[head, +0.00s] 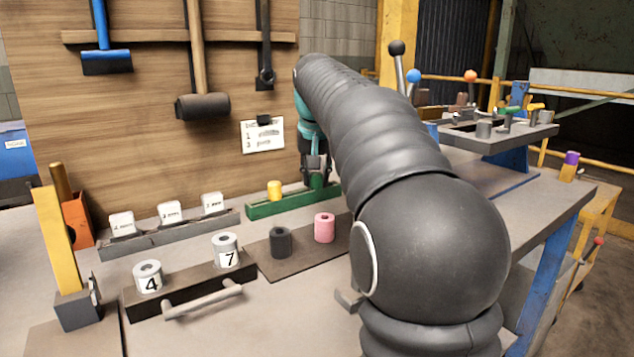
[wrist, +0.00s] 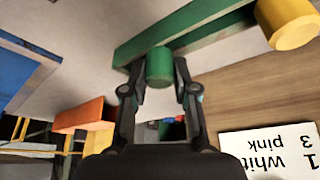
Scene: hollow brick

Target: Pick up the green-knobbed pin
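The green-knobbed pin (head: 317,181) stands at the right end of a long green block (head: 263,208) on the bench, seen from its knob. My gripper (head: 316,168) is above it, pointing down. In the wrist view the green knob (wrist: 159,66) lies between my two fingertips (wrist: 160,72), close to both. I cannot tell whether the fingers touch it. The pin's shaft is hidden. A yellow knob (head: 274,190) stands on the same block to the left; it also shows in the wrist view (wrist: 290,24).
A dark plate (head: 262,262) in front carries a black (head: 280,241) and a pink cylinder (head: 325,228). Cylinders marked 4 (head: 148,277) and 7 (head: 225,250) stand on a dark bar. The tool board (head: 150,110) rises behind. An orange bin (head: 77,220) is at left.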

